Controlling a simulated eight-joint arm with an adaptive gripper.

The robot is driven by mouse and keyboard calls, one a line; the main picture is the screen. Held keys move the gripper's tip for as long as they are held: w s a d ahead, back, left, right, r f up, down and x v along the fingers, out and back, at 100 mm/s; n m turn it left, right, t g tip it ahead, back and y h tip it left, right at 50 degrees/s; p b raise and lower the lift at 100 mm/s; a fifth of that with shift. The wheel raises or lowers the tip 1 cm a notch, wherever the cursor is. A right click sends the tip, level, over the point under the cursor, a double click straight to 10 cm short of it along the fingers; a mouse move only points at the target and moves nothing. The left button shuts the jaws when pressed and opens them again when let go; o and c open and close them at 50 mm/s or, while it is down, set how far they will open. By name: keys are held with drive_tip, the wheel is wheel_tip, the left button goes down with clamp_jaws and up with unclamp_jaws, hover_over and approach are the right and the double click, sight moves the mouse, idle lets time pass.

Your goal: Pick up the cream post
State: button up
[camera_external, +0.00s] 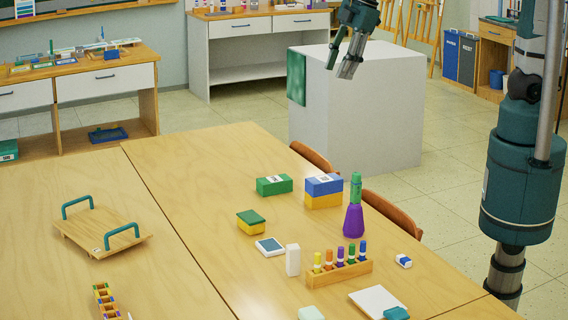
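The cream post (292,260) is a small, pale upright block. It stands on the wooden table, just left of a wooden rack (340,274) with several coloured pegs. Nothing covers it. My gripper (344,68) hangs high at the top of the view, in front of a big white block, far above and beyond the post. Its two fingers point down and look spread apart, with nothing between them.
A purple flask with a green top (354,212) stands behind the rack. A blue and yellow box (323,192), a green box (273,185) and a green-yellow box (251,222) are farther back. A flat tablet (270,247) lies near the post. A handled wooden tray (80,236) sits left.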

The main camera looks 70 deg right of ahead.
drive_tip(key=w+a+f+n+g+b, duration=0.1)
drive_tip(key=w+a+f+n, duration=0.15)
drive_tip(key=a, duration=0.35)
drive_tip(key=w+a+f+n, duration=0.1)
drive_tip(key=a+f, duration=0.2)
drive_tip(key=a, duration=0.2)
drive_tip(key=n+g+h+b, duration=0.1)
drive_tip(key=n+g+b, duration=0.2)
drive_tip(key=n, duration=0.7)
hover_over(294, 246)
drive_tip(key=f, duration=2.6)
drive_tip(key=shift+w+d+f, duration=0.1)
drive_tip(key=shift+w+d, duration=0.05)
drive_tip(key=shift+d, duration=0.05)
drive_tip(key=shift+s+a+f+n, duration=0.2)
drive_tip(key=shift+a+f+n, duration=0.05)
drive_tip(key=shift+a+f, duration=0.1)
drive_tip(key=shift+d+f, duration=0.1)
drive_tip(key=shift+f, duration=1.15)
